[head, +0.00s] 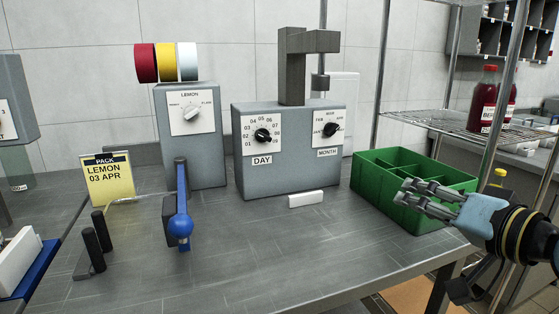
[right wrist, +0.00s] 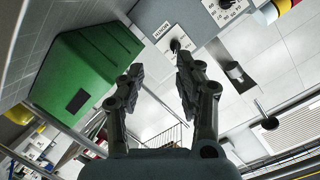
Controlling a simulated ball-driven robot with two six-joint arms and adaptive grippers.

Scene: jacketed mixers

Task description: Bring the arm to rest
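My right gripper (head: 427,198) is at the right in the head view, in front of the green divided crate (head: 398,205) near the table's right end. Its fingers are apart with nothing between them, as the right wrist view (right wrist: 158,85) also shows. In that view the green crate (right wrist: 85,70) is to the left of the fingers, apart from them. The left gripper is not in view.
A wire shelf (head: 455,126) holds red bottles at the right.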

